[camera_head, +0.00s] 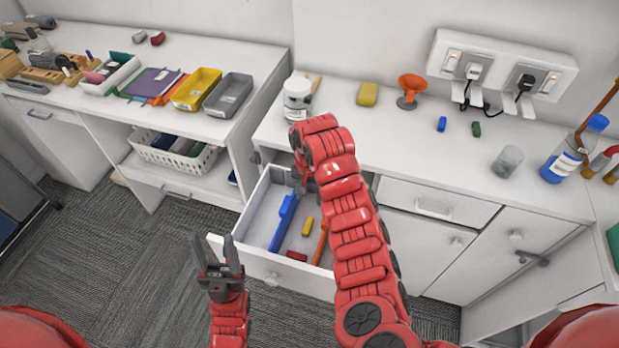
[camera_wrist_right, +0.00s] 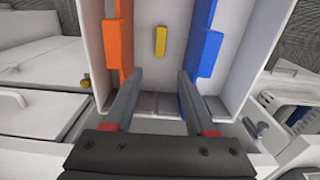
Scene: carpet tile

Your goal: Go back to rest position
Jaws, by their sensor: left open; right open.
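My left gripper (camera_head: 218,268) is open and empty, in front of the open drawer at its left corner, with its fingers pointing up in the head view. My right arm reaches over the counter edge, and my right gripper (camera_head: 298,178) is at the back of the drawer, partly hidden by the arm. In the right wrist view its two fingers (camera_wrist_right: 158,95) are apart with nothing between them. The open drawer (camera_head: 255,203) holds a blue item (camera_head: 283,222), a small yellow block (camera_head: 307,226), an orange item (camera_head: 320,243) and a red block (camera_head: 297,256).
The counter carries a white jar (camera_head: 297,98), a yellow sponge (camera_head: 367,94), an orange stand (camera_head: 409,90), a glass (camera_head: 507,161) and a blue-capped bottle (camera_head: 573,150). The left desk has yellow (camera_head: 196,89) and grey trays (camera_head: 228,95). Carpet (camera_head: 130,250) is clear at lower left.

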